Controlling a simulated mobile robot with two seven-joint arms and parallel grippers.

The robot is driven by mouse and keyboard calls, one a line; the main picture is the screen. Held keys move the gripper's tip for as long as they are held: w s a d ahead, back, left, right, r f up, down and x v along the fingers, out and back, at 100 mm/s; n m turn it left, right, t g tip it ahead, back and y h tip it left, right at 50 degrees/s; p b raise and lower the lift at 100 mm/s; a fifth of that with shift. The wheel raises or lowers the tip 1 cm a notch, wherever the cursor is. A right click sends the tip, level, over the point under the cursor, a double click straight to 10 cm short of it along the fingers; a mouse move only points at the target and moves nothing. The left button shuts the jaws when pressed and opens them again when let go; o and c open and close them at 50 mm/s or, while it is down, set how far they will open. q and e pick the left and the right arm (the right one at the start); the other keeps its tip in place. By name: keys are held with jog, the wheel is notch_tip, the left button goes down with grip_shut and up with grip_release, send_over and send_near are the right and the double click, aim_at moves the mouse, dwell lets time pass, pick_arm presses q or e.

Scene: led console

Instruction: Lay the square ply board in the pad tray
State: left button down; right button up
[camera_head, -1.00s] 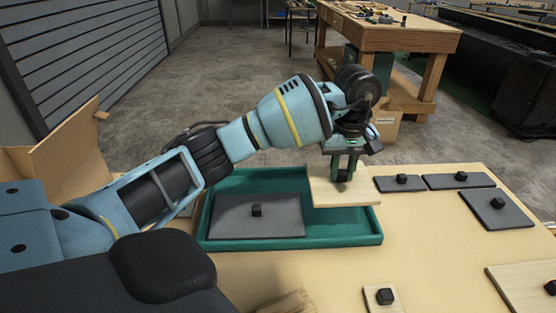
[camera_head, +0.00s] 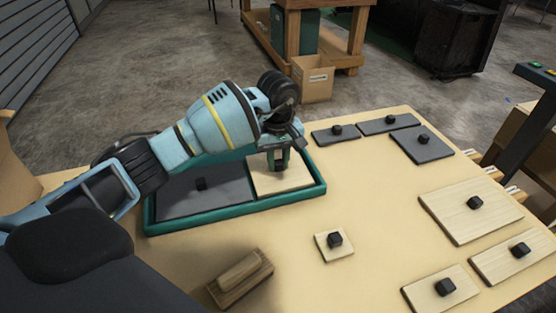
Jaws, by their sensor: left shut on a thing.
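The square ply board (camera_head: 292,181) is pale wood with a black knob. It lies level inside the right end of the green pad tray (camera_head: 235,210), within the rim; I cannot tell whether it rests fully on the floor. My left gripper (camera_head: 279,164) points down and is shut on the board's knob, which it partly hides. A grey board (camera_head: 220,194) with a black knob lies in the left part of the tray, beside the ply board. My left arm hides the tray's far left side. My right gripper is not in view.
Grey knobbed boards (camera_head: 422,145) lie at the table's far right. Larger ply boards (camera_head: 450,215) lie at the right, and a small ply piece (camera_head: 322,246) at the centre. A wooden block with a grip (camera_head: 240,278) lies at the front.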

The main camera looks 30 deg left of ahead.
aim_at(278, 162)
pick_arm(q)
jog(key=shift+f, duration=0.25)
jog(key=shift+f, duration=0.15)
jog(key=c, duration=1.2)
grip_release()
jog(key=shift+c, duration=0.2)
notch_tip(278, 162, up, 12)
jog(key=shift+r, duration=0.2)
